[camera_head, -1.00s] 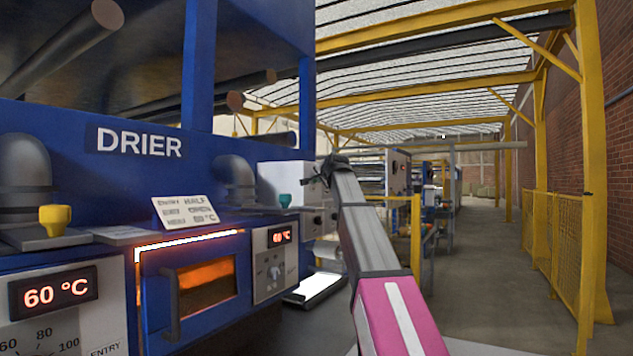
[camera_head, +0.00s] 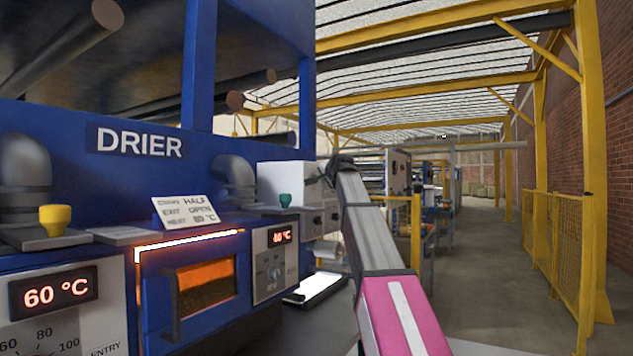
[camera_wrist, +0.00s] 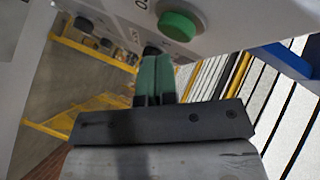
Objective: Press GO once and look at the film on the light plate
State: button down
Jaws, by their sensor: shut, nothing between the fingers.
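The round green button (camera_wrist: 180,24) sits on the pale control box at the top of the wrist view. Its label is cut off, so I cannot read GO. My gripper (camera_wrist: 155,62) has its green fingers shut together with nothing between them, below and left of the button and apart from it in that view. In the head view my gripper (camera_head: 326,177) is beside the right side of the pale box (camera_head: 285,182), small and partly hidden by my arm. The lit white light plate (camera_head: 315,288) lies below the box. I cannot make out a film on it.
The blue drier (camera_head: 140,115) fills the left, with a glowing orange window (camera_head: 206,286), a settings card (camera_head: 185,212), and yellow (camera_head: 55,217) and green (camera_head: 285,200) knobs. A yellow post (camera_head: 415,240) stands right of my arm. The aisle (camera_head: 490,270) beyond is clear.

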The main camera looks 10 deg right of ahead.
jog(key=s+d, duration=0.1)
jog(key=d, duration=0.1)
jog(key=s+d, duration=0.2)
dwell(0.4)
dwell(0.7)
